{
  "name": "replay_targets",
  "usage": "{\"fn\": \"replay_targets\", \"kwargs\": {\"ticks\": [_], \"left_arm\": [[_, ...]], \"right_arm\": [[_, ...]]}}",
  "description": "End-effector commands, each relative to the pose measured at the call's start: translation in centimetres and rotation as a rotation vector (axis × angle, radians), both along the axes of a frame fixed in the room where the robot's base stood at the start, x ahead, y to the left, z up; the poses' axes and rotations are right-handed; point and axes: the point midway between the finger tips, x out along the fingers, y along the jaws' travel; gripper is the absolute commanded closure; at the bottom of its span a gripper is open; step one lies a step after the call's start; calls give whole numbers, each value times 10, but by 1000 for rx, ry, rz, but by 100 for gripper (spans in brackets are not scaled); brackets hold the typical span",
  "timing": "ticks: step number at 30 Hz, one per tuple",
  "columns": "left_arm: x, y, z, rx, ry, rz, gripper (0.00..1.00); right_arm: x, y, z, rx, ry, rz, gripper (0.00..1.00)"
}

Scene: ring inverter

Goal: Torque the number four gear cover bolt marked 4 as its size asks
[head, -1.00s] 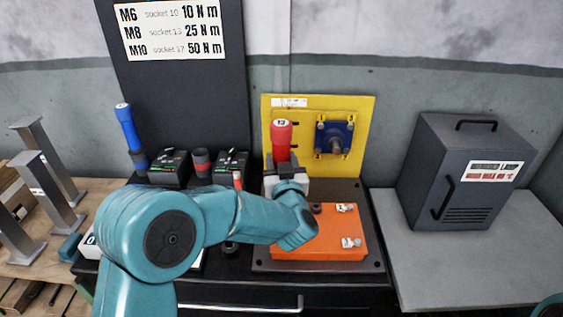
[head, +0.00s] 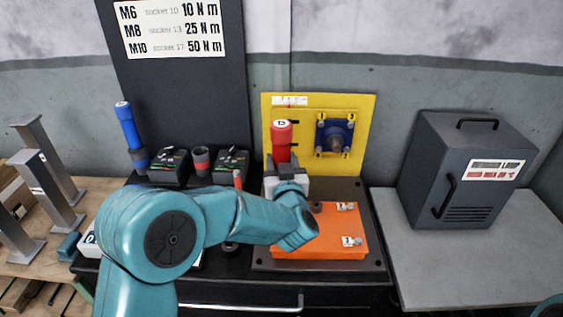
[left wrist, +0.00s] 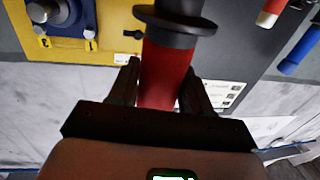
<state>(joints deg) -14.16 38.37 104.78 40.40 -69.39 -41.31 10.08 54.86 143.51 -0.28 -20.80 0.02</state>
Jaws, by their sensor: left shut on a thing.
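My left gripper (head: 286,168) is shut on the red tool (head: 281,142), which stands upright with a white numbered cap on top. The left wrist view also shows the red tool (left wrist: 165,72) between the two fingers, with a black collar. The tool stands over the back left part of the orange gear cover (head: 325,238); its lower end is hidden by my gripper. Bolts with small white tags (head: 349,240) show along the cover's right side. The number 4 cannot be made out. My right gripper is not in view.
A yellow panel (head: 362,115) with a blue flanged part (head: 334,136) stands behind the cover. A blue tool (head: 128,127) stands at the left. A size chart (head: 170,30) lists M6 10, M8 25 and M10 50 N m. A dark cabinet (head: 455,150) stands right.

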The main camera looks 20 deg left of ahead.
Motion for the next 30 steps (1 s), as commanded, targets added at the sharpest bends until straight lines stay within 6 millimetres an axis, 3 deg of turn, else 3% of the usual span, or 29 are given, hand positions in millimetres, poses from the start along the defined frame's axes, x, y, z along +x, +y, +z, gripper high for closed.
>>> {"fn": "replay_targets", "kwargs": {"ticks": [30], "left_arm": [[0,0,-12,0,1,0,90]], "right_arm": [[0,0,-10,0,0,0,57]]}}
